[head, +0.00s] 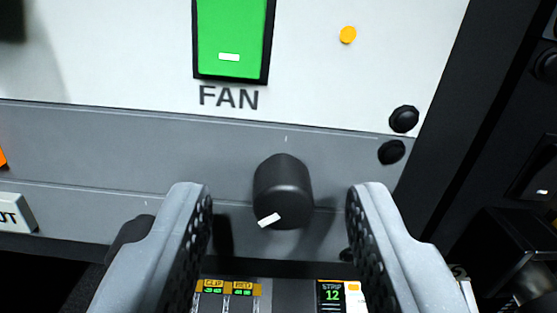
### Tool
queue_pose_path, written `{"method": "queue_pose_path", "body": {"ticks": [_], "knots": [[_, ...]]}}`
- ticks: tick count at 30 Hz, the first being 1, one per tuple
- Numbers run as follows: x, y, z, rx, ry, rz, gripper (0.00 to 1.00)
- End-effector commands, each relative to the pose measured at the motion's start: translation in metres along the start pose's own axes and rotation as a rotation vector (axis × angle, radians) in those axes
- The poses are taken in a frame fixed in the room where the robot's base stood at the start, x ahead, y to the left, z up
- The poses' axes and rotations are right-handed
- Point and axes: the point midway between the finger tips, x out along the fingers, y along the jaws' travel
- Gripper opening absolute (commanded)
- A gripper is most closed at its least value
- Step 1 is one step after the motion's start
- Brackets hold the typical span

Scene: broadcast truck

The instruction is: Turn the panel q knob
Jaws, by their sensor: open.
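A dark round knob (283,190) with a white pointer mark sits on a grey panel strip (120,150) below the FAN label. No letter naming the panel shows by it, so I cannot tell if it is the panel q knob. My gripper (279,205) is open, with one finger on each side of the knob in the picture. A gap shows between the knob and each finger. The white mark points down and to the left. Another dark rounded part (129,232) is partly hidden behind the left finger.
A green FAN switch (232,35) is above the knob on the white panel. Black screw heads (404,119) are at the right edge of the panels. Small lit displays (331,294) lie below. A dark frame (470,120) stands at the right.

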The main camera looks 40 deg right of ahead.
Motion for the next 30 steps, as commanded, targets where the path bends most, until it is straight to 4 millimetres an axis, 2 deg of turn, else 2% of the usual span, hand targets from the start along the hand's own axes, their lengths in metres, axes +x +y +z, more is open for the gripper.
{"method": "queue_pose_path", "body": {"ticks": [6,15,16,20,30], "knots": [[0.0114,0.0004,0.0018,0.0,-0.003,0.0,0.41],[0.0124,0.0009,0.0017,0.0,-0.002,0.001,0.41],[0.0123,0.001,0.0017,0.0,-0.002,0.001,0.38],[0.0123,0.0011,0.0017,0.0,-0.002,0.002,0.02],[0.0123,0.0003,0.0026,-0.062,0.0,0.0,0.0]]}}
